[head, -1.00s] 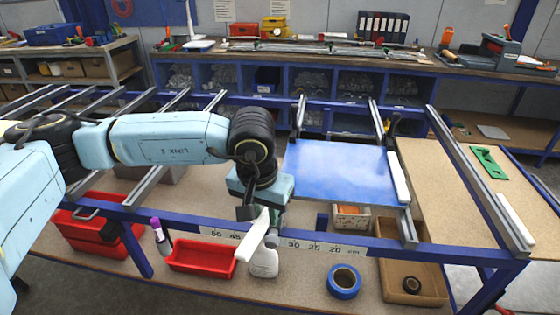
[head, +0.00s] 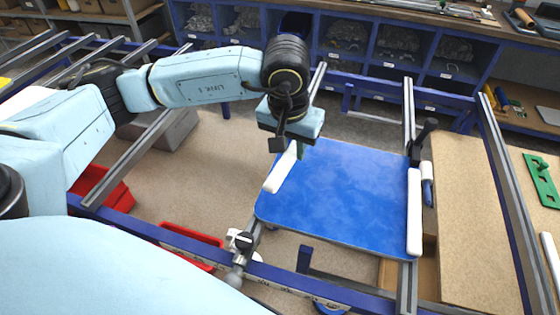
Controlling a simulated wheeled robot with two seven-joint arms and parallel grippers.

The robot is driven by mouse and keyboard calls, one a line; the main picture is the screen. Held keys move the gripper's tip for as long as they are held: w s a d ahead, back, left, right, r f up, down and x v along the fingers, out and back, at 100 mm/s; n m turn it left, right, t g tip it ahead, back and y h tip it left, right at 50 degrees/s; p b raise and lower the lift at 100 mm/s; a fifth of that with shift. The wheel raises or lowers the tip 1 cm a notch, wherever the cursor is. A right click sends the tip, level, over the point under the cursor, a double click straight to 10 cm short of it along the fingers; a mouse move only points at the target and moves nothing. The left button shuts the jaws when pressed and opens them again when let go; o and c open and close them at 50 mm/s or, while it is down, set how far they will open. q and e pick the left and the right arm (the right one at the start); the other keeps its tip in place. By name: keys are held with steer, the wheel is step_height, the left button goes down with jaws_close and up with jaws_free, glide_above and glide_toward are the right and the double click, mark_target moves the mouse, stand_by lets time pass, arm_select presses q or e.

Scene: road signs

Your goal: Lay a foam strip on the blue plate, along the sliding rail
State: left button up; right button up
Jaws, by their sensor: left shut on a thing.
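The blue plate (head: 340,200) lies flat across two grey rails in the middle of the head view. A white foam strip (head: 280,172) is in my left gripper (head: 287,149), which is shut on its far end. The strip slants over the plate's back left edge, roughly in line with the left rail (head: 318,84); I cannot tell whether it touches the plate. Another white foam strip (head: 414,212) lies along the plate's right edge, beside the right rail (head: 408,110). My right gripper is not in view.
A black clamp-like part (head: 423,138) stands at the plate's back right corner. A metal fitting (head: 240,243) sits on the left rail near the front beam. A brown board (head: 466,210) and a green piece (head: 541,180) lie to the right. The plate's middle is bare.

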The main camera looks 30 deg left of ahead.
arm_select(q)
steer(key=shift+n, duration=0.9)
steer(key=a+f+p, duration=0.1)
steer(key=s+a+f+p, duration=0.1)
steer(key=a+f, duration=0.1)
steer(key=shift+s+a+f+p, duration=0.1)
steer(key=shift+a+f+p, duration=0.15)
steer(key=shift+a+p, duration=0.1)
step_height(320, 180, down, 4)
steer(key=shift+f, duration=0.15)
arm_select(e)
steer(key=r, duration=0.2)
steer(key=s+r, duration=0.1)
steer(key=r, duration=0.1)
